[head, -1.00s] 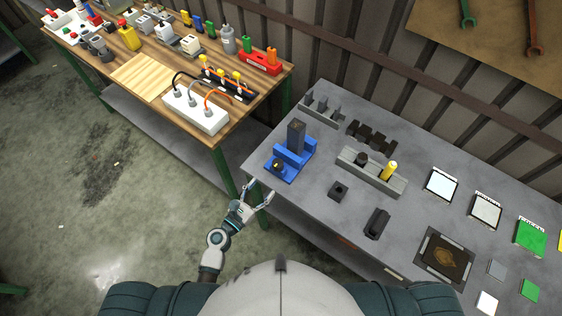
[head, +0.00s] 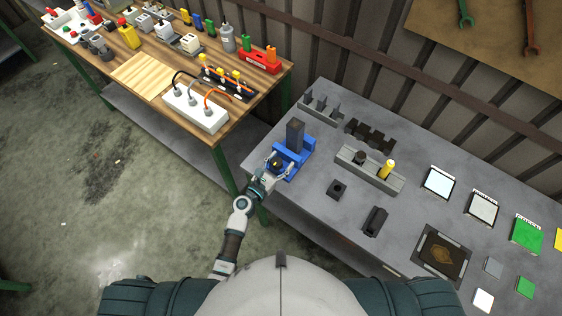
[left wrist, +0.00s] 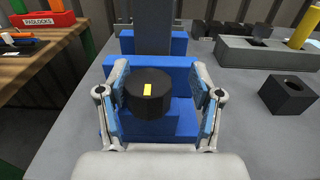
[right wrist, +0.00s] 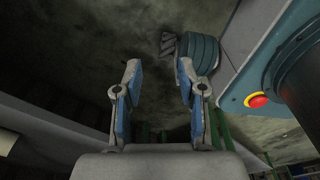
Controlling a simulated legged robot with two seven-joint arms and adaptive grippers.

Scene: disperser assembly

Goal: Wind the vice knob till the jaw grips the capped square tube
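The blue vice (head: 297,156) stands at the left end of the grey table. The dark square tube (head: 295,134) stands upright in it; its cap cannot be made out. The black vice knob with a yellow mark (left wrist: 150,94) faces the left wrist camera. My left gripper (head: 277,164) is at the knob, its fingers on both sides of it in the left wrist view (left wrist: 160,98). A gap shows between the knob and the right finger; the left finger is very close to it. My right gripper (right wrist: 158,90) is open and empty, away from the table.
A grey holder (head: 369,172) with a yellow-topped piece stands right of the vice. A small black block (head: 337,189) and a dark part (head: 375,221) lie in front of it. A wooden bench (head: 150,70) with cables stands at the left.

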